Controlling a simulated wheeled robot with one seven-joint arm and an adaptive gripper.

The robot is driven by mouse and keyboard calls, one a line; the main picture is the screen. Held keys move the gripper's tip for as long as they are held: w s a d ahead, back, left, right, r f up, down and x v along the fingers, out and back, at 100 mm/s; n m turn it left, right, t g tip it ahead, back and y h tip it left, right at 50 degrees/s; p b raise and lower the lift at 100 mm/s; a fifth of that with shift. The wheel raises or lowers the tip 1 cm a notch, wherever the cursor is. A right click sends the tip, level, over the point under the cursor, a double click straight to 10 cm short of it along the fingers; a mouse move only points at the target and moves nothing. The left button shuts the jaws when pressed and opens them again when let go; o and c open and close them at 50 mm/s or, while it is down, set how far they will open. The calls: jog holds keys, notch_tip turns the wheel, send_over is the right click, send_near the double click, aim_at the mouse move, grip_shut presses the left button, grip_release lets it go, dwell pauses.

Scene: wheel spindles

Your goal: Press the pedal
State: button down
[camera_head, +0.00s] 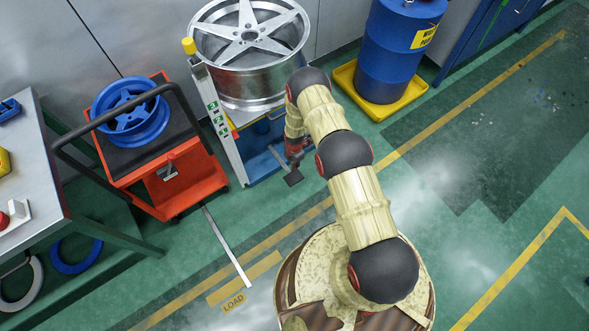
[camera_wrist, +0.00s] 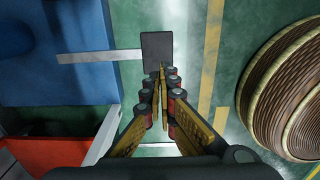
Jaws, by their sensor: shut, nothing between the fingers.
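The pedal (camera_head: 293,179) is a dark square plate by the base of the wheel machine (camera_head: 228,128). In the wrist view the pedal (camera_wrist: 157,47) sits at the end of a pale bar (camera_wrist: 88,57) that runs left to the blue base. My gripper (camera_head: 296,158) hangs beside the machine, close to the pedal. In the wrist view my gripper (camera_wrist: 160,70) is shut and empty, its tips at the pedal's near edge. I cannot tell whether they touch it.
A silver wheel (camera_head: 250,45) lies on the machine. A red cart (camera_head: 185,175) with a blue rim (camera_head: 130,112) stands left. A blue barrel (camera_head: 398,50) on a yellow tray (camera_head: 375,105) stands right. A workbench (camera_head: 45,170) is far left. The green floor at right is open.

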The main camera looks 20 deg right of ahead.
aim_at(295, 178)
notch_tip(295, 178, down, 12)
jog(key=b, duration=0.5)
jog(key=shift+f, duration=0.25)
